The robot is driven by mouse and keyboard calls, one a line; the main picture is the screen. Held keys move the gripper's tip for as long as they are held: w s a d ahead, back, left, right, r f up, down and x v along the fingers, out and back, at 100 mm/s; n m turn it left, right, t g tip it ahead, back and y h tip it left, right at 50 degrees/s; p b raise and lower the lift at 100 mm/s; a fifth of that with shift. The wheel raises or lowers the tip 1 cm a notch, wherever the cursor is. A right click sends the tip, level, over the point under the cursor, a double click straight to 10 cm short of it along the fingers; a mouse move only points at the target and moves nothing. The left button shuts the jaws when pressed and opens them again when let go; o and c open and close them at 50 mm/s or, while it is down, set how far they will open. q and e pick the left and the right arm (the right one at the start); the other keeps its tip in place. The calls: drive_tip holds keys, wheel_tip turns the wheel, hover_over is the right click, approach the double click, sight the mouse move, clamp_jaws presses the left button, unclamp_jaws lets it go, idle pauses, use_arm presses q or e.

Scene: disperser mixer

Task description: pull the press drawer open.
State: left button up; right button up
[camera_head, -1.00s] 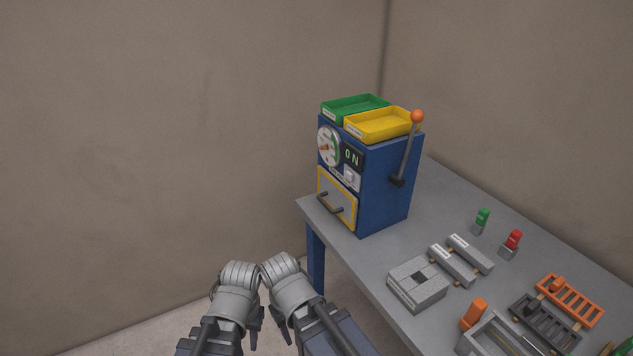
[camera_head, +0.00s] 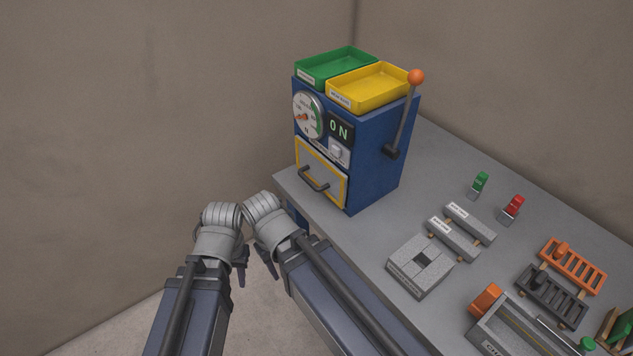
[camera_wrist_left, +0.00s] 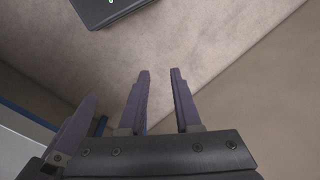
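The blue press (camera_head: 375,168) stands on the near left corner of the table. Its drawer (camera_head: 321,168) has a grey front with a yellow border and a dark bar handle (camera_head: 313,181); the front looks flush with the press. My left gripper (camera_head: 241,276) hangs below and left of the drawer, apart from the handle. In the left wrist view its two fingers (camera_wrist_left: 160,72) stand apart with nothing between them. My right gripper (camera_head: 268,264) hangs close beside the left one, also clear of the press; its finger spacing cannot be made out.
Green (camera_head: 335,66) and yellow (camera_head: 369,88) trays sit on the press. An orange-knobbed lever (camera_head: 404,120) stands at its right side. Grey blocks (camera_head: 420,265), an orange rack (camera_head: 572,265) and other parts lie on the table (camera_head: 345,235). Open floor lies left of the table.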

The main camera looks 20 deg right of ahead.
use_arm(q)
drive_tip(key=w+f+n+h+b, duration=0.2)
drive_tip(key=w+f+b, duration=0.2)
drive_tip(key=f+b, duration=0.5)
drive_tip(key=n+t+h+b, duration=0.4)
drive_tip(key=n+t+h, duration=0.2)
drive_tip(key=h, duration=0.8)
approach(310, 181)
drive_tip(key=d+f, duration=0.1)
drive_tip(key=d, duration=0.1)
drive_tip(key=shift+w+b+x, duration=0.15)
drive_tip(key=shift+b+x, duration=0.2)
drive_tip(key=shift+x, duration=1.7)
drive_tip(key=shift+w+b+x, duration=0.1)
drive_tip(key=shift+b+x, duration=0.2)
drive_tip(key=shift+x, duration=1.75)
drive_tip(key=shift+a, duration=0.15)
drive_tip(key=shift+c, duration=0.3)
clamp_jaws()
